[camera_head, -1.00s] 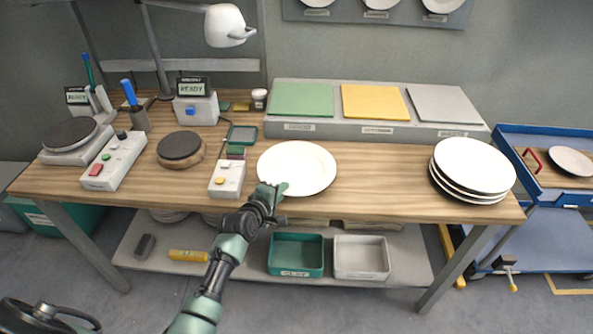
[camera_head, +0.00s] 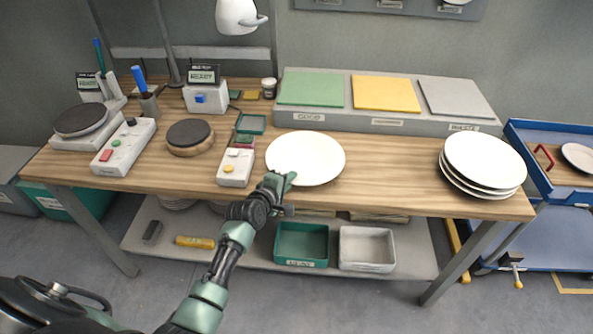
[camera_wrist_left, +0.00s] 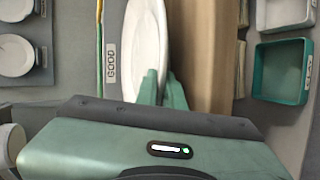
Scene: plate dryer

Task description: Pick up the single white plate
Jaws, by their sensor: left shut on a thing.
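The single white plate (camera_head: 306,155) is at the front middle of the wooden table (camera_head: 390,195). My left gripper (camera_head: 284,180) is shut on its near rim. In the left wrist view the plate (camera_wrist_left: 146,45) shows steeply foreshortened, its rim between the green fingers of my left gripper (camera_wrist_left: 162,88). The plate appears slightly above the tabletop, but the gap is hard to judge. My right gripper is not in view.
A stack of white plates (camera_head: 484,165) stands at the table's right end. A grey block with green (camera_head: 311,88), yellow (camera_head: 386,93) and grey pads is behind the plate. A small button box (camera_head: 235,167) is close on the left. Bins (camera_head: 301,244) sit on the shelf below.

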